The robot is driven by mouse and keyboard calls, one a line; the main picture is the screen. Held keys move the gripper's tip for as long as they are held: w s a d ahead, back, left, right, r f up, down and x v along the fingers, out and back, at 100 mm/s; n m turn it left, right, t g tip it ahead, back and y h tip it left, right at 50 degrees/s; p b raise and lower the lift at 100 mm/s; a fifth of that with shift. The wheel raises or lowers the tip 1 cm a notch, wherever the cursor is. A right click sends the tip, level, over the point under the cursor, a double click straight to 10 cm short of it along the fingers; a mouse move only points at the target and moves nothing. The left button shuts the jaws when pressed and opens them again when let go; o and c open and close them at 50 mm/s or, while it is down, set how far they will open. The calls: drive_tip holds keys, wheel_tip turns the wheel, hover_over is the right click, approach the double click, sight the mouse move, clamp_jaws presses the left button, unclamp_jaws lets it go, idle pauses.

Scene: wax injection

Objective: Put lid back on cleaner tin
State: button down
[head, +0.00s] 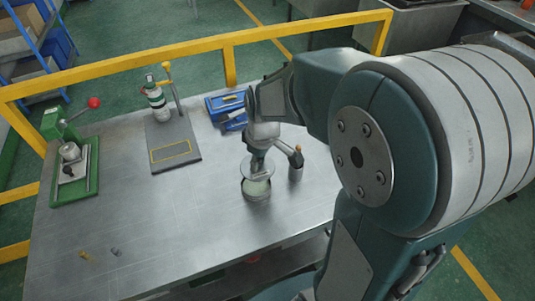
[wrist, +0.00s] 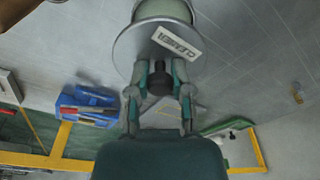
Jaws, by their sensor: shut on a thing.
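The lid (head: 252,172) is a round grey disc, and in the wrist view the lid (wrist: 135,42) carries a white label reading "CLEANER". My gripper (head: 259,158) is shut on the lid's dark knob (wrist: 180,70), with its fingers on either side. The cleaner tin (head: 256,190) is an open round tin with a pale greenish inside, standing on the steel table near the front edge. The lid is held above the tin and covers part of its mouth in the head view. In the wrist view the tin (wrist: 163,8) shows beyond the lid.
A grey cup with an orange-tipped tool (head: 295,168) stands close right of the tin. Blue boxes (head: 226,108) lie behind my gripper. A grey-based stand (head: 175,135) and a green press (head: 72,170) are left. Small brass and grey parts (head: 84,256) lie front left. The middle-left table is clear.

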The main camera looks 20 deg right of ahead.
drive_tip(key=shift+d+f, duration=0.15)
drive_tip(key=shift+f, duration=0.35)
drive_tip(key=shift+w+a+f, duration=0.1)
drive_tip(key=shift+a+f, duration=0.8)
drive_tip(key=shift+f, duration=0.15)
drive_tip(key=shift+a+f, duration=0.1)
drive_tip(key=shift+f, duration=0.3)
drive_tip(key=shift+d+f, duration=0.8)
drive_tip(key=shift+f, duration=0.3)
drive_tip(key=shift+a+f, duration=0.15)
drive_tip(key=shift+a, duration=0.4)
drive_tip(key=shift+d, duration=0.4)
drive_tip(key=shift+a, duration=0.25)
